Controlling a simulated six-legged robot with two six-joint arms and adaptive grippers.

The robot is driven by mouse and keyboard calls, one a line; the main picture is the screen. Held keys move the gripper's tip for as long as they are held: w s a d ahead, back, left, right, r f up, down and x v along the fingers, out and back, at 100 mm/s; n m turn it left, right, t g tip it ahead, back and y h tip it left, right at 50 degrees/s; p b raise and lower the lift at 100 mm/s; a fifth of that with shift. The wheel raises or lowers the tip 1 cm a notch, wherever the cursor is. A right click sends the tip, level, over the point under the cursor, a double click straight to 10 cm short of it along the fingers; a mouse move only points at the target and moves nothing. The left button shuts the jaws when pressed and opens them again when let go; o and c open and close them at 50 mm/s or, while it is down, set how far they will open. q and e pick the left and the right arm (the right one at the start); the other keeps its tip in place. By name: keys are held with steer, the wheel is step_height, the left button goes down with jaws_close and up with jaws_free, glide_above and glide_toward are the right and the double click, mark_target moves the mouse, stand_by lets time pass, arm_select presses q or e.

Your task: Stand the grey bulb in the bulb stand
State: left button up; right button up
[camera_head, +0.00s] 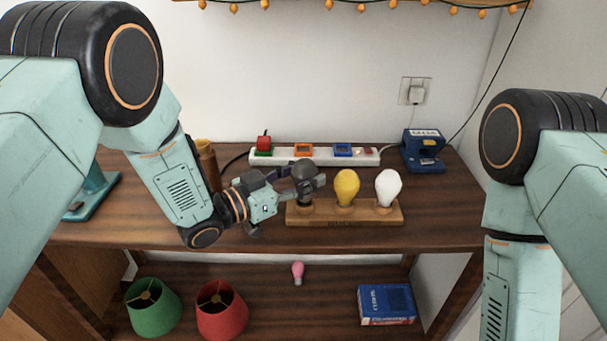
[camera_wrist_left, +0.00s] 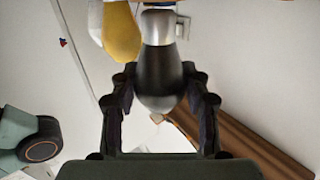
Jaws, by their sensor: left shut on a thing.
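The grey bulb (camera_head: 304,183) is dark and upright over the left place of the wooden bulb stand (camera_head: 347,222). My left gripper (camera_head: 306,184) is shut on it, reaching in from the left. In the left wrist view the grey bulb (camera_wrist_left: 160,75) sits between the two fingers, its silver base towards the top edge. I cannot tell whether its base is seated in the stand. A yellow bulb (camera_head: 347,187) stands in the middle place and a white bulb (camera_head: 388,185) in the right place. My right arm shows at the right, but its gripper is out of view.
Behind the stand lies a white power strip (camera_head: 325,155) with coloured plugs. A blue device (camera_head: 424,151) is at back right, a brown cylinder (camera_head: 208,163) behind my left arm. The lower shelf holds a green shade (camera_head: 153,312), red shade (camera_head: 222,315), pink bulb (camera_head: 297,270) and blue box (camera_head: 386,303).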

steer(key=shift+r, duration=0.25)
stand_by(2.3)
steer(key=shift+r+p, duration=0.3)
steer(key=shift+p, duration=0.25)
steer(key=shift+r, duration=0.15)
stand_by(2.4)
steer(key=shift+r+p, duration=0.35)
steer(key=shift+p, duration=0.15)
steer(key=shift+r, duration=0.15)
stand_by(1.7)
